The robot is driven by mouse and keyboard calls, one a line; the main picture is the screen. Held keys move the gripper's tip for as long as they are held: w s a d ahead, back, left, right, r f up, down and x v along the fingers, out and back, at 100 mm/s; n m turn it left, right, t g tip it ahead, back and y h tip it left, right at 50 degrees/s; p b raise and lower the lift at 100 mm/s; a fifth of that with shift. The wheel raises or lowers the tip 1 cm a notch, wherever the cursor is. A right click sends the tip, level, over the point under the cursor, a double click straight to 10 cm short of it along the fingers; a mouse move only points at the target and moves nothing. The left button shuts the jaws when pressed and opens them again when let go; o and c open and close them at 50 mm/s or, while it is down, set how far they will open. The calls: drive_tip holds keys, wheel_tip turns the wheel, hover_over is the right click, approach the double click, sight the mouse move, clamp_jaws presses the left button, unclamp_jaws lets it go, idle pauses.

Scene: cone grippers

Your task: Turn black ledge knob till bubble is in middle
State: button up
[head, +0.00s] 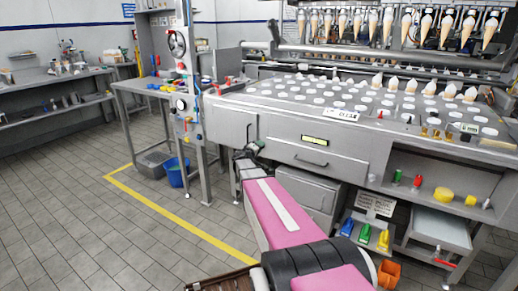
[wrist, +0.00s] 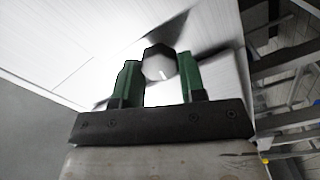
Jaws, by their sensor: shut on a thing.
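My gripper (head: 249,151) is at the front left of the machine's ledge, at the end of my pink arm. In the wrist view, the green fingers of my gripper (wrist: 160,75) stand on both sides of a knob (wrist: 158,64). The knob has a dark rim and a grey face with a short white mark pointing to the lower right. My gripper is shut on it. In the head view the knob is mostly hidden at the gripper. A yellow-green level vial (head: 315,140) in a dark frame is on the machine's front; its bubble is too small to make out.
A drawer handle (head: 311,161) is to the right of my gripper. A shelf (head: 440,205) with coloured small items is farther right. A blue bucket (head: 178,172) stands on the floor at left. The tiled floor left of my arm is open.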

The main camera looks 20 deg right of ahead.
drive_tip(key=shift+n, duration=0.8)
drive_tip(key=o, duration=0.9)
drive_tip(key=v, duration=1.1)
